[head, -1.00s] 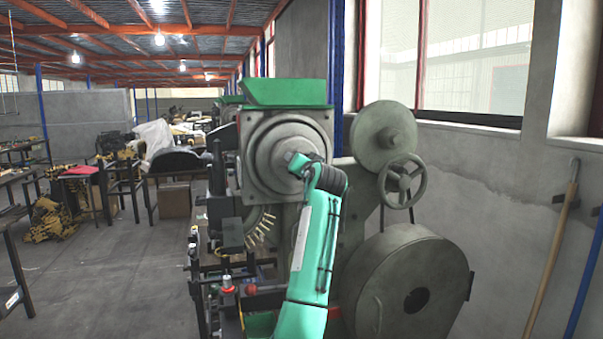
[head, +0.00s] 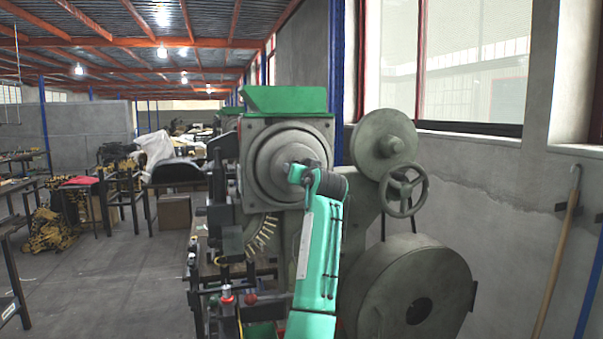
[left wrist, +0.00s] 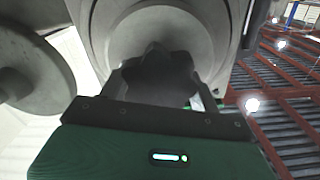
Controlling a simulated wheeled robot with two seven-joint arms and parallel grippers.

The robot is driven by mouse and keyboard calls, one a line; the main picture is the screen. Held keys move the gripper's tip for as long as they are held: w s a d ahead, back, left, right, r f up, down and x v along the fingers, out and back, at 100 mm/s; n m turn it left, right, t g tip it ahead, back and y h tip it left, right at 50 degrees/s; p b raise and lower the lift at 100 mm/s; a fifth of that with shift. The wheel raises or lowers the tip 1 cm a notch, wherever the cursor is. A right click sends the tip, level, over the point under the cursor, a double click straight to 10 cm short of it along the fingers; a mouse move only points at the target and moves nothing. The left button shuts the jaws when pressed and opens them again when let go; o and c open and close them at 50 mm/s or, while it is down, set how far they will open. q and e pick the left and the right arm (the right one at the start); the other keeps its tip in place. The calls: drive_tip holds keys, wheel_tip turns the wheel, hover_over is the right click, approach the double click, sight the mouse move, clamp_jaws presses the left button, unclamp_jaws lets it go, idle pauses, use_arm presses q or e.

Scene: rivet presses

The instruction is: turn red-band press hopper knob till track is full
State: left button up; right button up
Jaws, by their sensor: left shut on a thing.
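The press (head: 222,170) stands ahead with a green hopper (head: 287,99) on top and a round grey drum face below it. My left gripper (head: 294,172) is at the centre of the drum face, at the end of my green arm. In the left wrist view the dark lobed knob (left wrist: 158,78) sits between the two fingers, and the gripper is shut on it. The arm hides the knob in the head view. A curved track (head: 264,234) holds a row of several brass rivets below the drum. Its lower end is too small to judge. My right gripper is not in view.
A handwheel (head: 403,190), a pulley (head: 384,146) and a large grey flywheel (head: 410,292) are close to the arm's right. The floor (head: 110,290) farther left is open.

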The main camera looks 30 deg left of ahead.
use_arm(q)
drive_tip(key=o, duration=0.9)
drive_tip(key=shift+f, duration=0.2)
drive_tip(key=shift+o, duration=0.5)
drive_tip(key=shift+r, duration=0.1)
drive_tip(key=shift+d, duration=0.1)
drive_tip(key=shift+s+d, duration=0.2)
drive_tip(key=b+v, duration=0.3)
drive_tip(key=v, duration=1)
drive_tip(key=shift+b, duration=0.4)
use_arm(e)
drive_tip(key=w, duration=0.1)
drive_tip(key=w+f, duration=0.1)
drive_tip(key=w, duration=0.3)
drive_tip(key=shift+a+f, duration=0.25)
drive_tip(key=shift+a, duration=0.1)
